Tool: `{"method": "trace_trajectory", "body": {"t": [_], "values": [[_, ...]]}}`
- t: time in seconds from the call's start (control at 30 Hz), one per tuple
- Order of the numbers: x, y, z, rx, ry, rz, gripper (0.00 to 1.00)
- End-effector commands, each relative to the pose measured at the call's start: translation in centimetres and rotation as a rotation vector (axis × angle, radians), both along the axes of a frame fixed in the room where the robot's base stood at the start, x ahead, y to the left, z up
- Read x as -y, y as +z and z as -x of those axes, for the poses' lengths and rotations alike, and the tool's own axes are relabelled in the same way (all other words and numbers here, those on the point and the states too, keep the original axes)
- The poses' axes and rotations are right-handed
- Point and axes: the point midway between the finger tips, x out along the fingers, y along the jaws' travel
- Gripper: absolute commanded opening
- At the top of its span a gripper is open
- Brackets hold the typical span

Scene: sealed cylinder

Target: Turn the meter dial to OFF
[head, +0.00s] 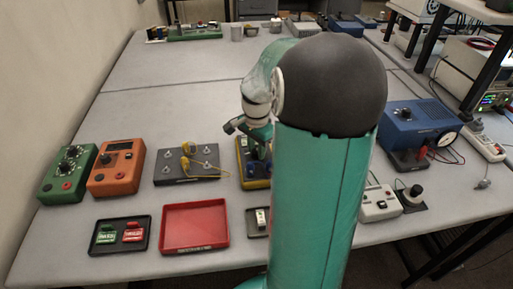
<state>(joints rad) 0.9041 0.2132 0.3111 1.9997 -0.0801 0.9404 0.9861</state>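A yellow meter (243,172) lies on the grey bench near the middle. My arm hides its right side, and its dial cannot be made out. My gripper (258,150) is at the end of my teal arm, pointing down over the meter's upper part. The fingertips are small and partly hidden, so I cannot tell whether they touch the dial or are open or shut. An orange instrument (116,166) with a small dark display and knobs lies farther left.
A green box (68,173), a dark terminal board (187,165) with yellow leads, a black tray (120,235) and a red tray (195,226) are to the left. A blue supply (419,123) and a white box (379,203) are to the right.

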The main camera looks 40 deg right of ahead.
Motion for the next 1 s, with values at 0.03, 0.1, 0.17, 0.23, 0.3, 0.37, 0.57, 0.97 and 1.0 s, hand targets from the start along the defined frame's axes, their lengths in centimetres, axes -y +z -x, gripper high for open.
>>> {"method": "trace_trajectory", "body": {"t": [0.03, 0.1, 0.17, 0.23, 0.3, 0.37, 0.57, 0.97, 1.0], "values": [[0.01, 0.03, -0.01, 0.000, 0.000, 0.000, 0.06], [0.01, 0.03, -0.01, 0.000, 0.000, 0.000, 0.06], [0.01, 0.04, -0.01, 0.000, 0.001, 0.000, 0.06], [0.01, 0.05, -0.02, 0.000, 0.006, 0.001, 0.06], [0.01, 0.05, -0.02, 0.000, 0.017, 0.001, 0.06], [0.02, 0.06, -0.02, 0.000, 0.031, 0.001, 0.06], [0.01, 0.09, -0.04, 0.000, 0.122, 0.002, 0.06], [0.01, 0.13, -0.08, 0.001, 0.460, 0.002, 0.06], [0.02, 0.13, -0.08, 0.001, 0.499, 0.003, 0.06]]}}
